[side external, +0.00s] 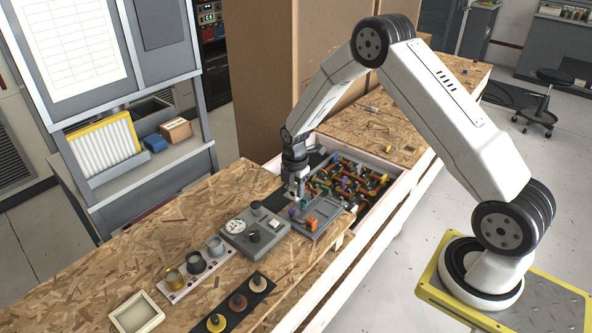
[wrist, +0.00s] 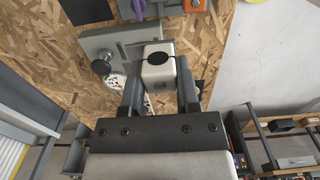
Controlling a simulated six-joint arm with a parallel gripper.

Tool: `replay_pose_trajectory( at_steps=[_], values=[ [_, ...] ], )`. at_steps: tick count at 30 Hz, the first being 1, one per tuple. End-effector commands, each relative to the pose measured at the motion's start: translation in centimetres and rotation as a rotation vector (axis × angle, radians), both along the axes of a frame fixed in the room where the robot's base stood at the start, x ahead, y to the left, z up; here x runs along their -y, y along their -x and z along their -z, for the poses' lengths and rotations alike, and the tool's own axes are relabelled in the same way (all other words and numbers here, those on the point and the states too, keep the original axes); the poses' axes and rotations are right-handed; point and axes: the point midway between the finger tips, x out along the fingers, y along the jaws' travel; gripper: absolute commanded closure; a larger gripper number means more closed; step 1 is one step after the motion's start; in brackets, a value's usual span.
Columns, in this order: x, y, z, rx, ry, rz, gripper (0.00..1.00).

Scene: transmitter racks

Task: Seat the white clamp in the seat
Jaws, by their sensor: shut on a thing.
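My gripper (wrist: 158,84) is shut on the white clamp (wrist: 159,66), a white block with a round black opening in its end face, held between the two fingers. In the side view my gripper (side external: 296,192) points down at the near-left corner of the bin of parts, above the back of the grey tray. The clamp is too small to make out there. A grey panel (wrist: 100,44) lies beyond the clamp in the wrist view. I cannot tell which fixture is the seat.
A grey tray (side external: 326,222) holds an orange block (side external: 311,223) and a purple part. Left of it stands a grey box (side external: 243,243) with a dial and knobs. The wooden bin (side external: 398,188) is full of coloured parts. A plate with cups (side external: 197,262) stands further left.

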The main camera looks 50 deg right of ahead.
Motion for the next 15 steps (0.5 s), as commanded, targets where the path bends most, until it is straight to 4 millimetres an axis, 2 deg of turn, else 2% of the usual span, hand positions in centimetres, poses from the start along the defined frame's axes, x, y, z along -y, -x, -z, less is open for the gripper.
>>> replay_pose_trajectory(
  at_steps=[7, 15],
  values=[
    [-0.3, 1.9, -0.9, 0.000, 0.000, 0.000, 1.00],
    [-0.4, 2.5, -1.2, 0.001, 0.000, 0.000, 1.00]
  ],
)
